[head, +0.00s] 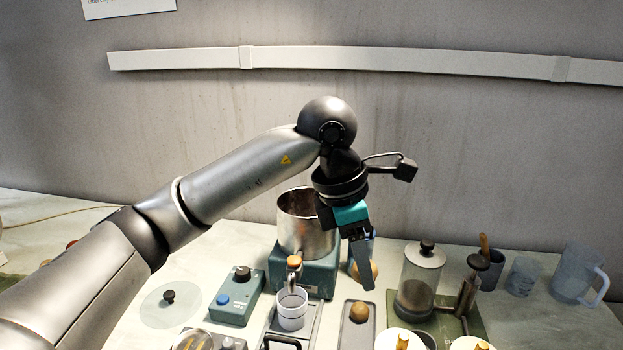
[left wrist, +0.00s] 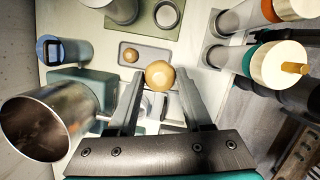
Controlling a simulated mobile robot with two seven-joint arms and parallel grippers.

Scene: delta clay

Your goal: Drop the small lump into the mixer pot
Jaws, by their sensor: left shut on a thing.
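My left gripper (head: 366,272) is shut on a round tan lump (left wrist: 160,75), held between its fingertips above the bench. In the head view a finger partly hides this lump (head: 374,268). A second tan lump (head: 359,311) lies in a shallow grey tray; it also shows in the left wrist view (left wrist: 131,55). I cannot tell from size which is the smaller lump. The metal mixer pot (head: 305,225) stands on a teal base, left of my gripper and apart from it. The pot (left wrist: 45,125) is open-topped at the left of the left wrist view.
A glass press (head: 419,280) stands right of the gripper on a green mat. A white cup (head: 292,309) stands in front of the pot. A teal control box (head: 236,296) is to the left.

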